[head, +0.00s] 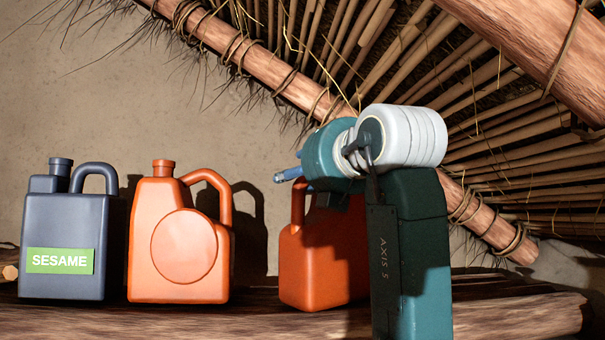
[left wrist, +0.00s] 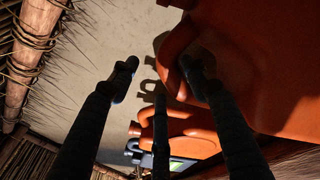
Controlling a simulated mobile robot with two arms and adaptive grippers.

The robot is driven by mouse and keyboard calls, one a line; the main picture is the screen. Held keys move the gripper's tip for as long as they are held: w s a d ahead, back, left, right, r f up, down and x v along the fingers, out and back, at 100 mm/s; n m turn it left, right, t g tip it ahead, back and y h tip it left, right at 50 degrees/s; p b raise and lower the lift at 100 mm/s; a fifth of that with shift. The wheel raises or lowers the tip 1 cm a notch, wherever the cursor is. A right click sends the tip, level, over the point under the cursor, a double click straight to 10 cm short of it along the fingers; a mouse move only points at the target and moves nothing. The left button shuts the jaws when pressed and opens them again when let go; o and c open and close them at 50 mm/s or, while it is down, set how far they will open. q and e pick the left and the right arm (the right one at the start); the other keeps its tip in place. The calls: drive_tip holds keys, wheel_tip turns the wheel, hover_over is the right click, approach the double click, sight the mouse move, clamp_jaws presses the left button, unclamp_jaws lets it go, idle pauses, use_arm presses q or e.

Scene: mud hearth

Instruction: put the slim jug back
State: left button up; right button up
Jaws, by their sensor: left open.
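Three jugs stand upright on the log shelf in the head view. One orange jug (head: 325,262), partly hidden behind my arm, is at the right; its handle shows at its left. An orange jug with a round disc (head: 180,250) stands in the middle. A dark blue jug (head: 62,225) labelled SESAME is at the left. I cannot tell which is the slim one. My left gripper (head: 290,174) is at the top of the right jug. In the left wrist view its fingers (left wrist: 160,68) are spread and empty, one overlapping the near orange jug (left wrist: 270,75). My right gripper is out of view.
The log shelf (head: 500,318) runs along the mud wall (head: 95,95). A sloping thatch roof with a thick pole (head: 270,72) hangs low above my arm at the right.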

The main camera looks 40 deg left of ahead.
use_arm(q)
drive_tip(key=shift+f, duration=0.2)
drive_tip(key=b+v, duration=0.5)
drive_tip(key=v, duration=0.5)
drive_tip(key=shift+w+d, duration=0.25)
drive_tip(key=shift+d, duration=0.2)
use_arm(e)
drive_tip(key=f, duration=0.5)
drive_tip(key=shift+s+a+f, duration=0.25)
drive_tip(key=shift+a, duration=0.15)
use_arm(q)
drive_tip(key=shift+r, duration=0.1)
